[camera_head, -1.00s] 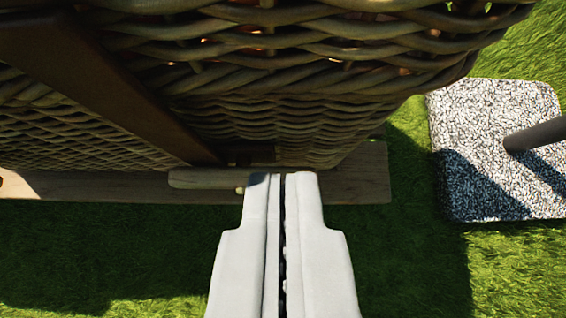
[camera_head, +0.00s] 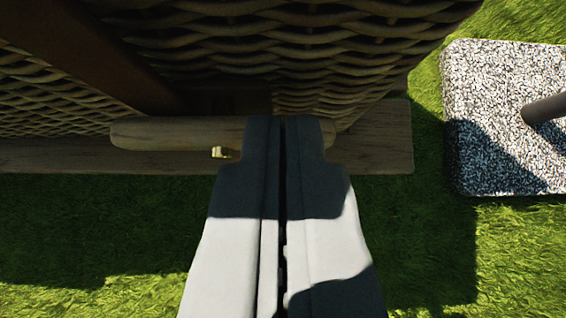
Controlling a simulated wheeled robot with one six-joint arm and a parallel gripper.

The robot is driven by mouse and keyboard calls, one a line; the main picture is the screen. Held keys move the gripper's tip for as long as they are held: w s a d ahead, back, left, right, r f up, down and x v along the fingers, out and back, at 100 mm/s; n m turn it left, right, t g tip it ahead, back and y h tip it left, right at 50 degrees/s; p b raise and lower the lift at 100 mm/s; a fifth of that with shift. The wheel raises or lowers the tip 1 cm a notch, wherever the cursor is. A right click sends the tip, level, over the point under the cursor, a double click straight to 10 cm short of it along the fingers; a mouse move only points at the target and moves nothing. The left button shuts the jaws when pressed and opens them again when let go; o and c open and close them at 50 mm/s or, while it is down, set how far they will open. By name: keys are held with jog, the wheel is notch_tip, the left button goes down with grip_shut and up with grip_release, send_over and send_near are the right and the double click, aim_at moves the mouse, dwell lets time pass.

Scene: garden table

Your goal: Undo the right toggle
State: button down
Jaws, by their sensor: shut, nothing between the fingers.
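A light wooden toggle (camera_head: 165,134) lies level across the front of the wicker basket (camera_head: 300,60), below a dark leather strap (camera_head: 130,55). A small brass piece (camera_head: 220,152) shows at the toggle's lower edge, just left of my gripper. My gripper (camera_head: 284,122) is shut and empty.
A wooden board (camera_head: 375,150) runs under the basket. A speckled stone base (camera_head: 495,130) with a dark pole (camera_head: 547,107) stands on the grass at the right. Open grass (camera_head: 90,230) lies in front, partly shaded.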

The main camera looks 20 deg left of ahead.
jog(key=shift+w+d+f, duration=0.15)
jog(key=shift+d+f, duration=0.35)
dwell(1.2)
jog(key=shift+w+d+f, duration=0.1)
jog(key=shift+d+f, duration=0.15)
jog(key=shift+f, duration=0.1)
dwell(0.6)
jog(key=shift+r, duration=0.75)
